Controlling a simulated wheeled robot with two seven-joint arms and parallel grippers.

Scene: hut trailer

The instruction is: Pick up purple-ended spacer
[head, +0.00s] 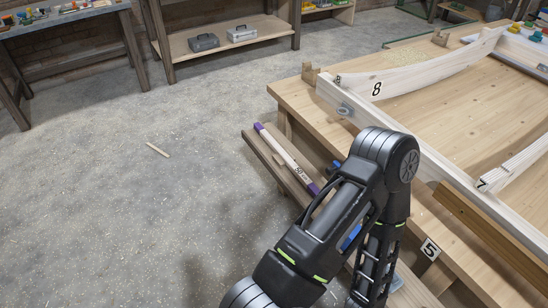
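The purple-ended spacer (283,151) is a pale wooden bar with purple ends and a dark number printed near its near end. It lies on a low wooden ledge (262,154) beside the big workbench. One of my arms rises from the bottom of the head view, bends at an elbow and comes back down at lower right. Its elbow and upper link stand just to the right of the spacer's near end in the picture. Neither gripper shows, so I cannot see whether either holds anything.
The workbench (440,120) carries a pale frame with a curved board marked 8 (420,77). A plate marked 5 (430,249) is on its near side. Blue parts show beside my arm. A small stick (157,150) lies on the open, chip-strewn floor. Shelves stand behind.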

